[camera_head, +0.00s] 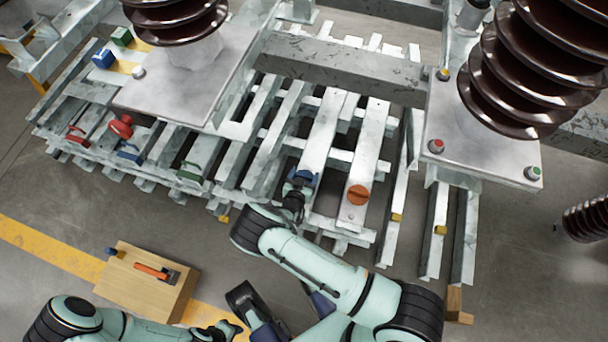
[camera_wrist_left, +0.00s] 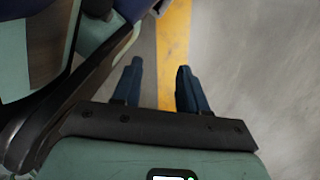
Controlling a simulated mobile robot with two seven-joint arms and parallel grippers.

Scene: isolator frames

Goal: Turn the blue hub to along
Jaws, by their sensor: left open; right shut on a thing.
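The blue hub (camera_head: 304,176) sits on a pale metal slat near the middle of the head view. My right gripper (camera_head: 298,186) reaches it from the near side and is shut on it. The gripper covers much of the hub, so I cannot tell which way its bar points. My left gripper (camera_head: 228,330) is low in the head view, away from the hub. In the left wrist view its two dark blue fingers (camera_wrist_left: 159,82) are apart, with nothing between them, above the floor.
An orange round hub (camera_head: 358,195) sits on the slat to the right. A wooden box (camera_head: 140,284) with an orange handle stands on the floor at lower left. Red, blue and green handles lie on the slats at left. Large brown ribbed insulators (camera_head: 530,60) stand on metal plates.

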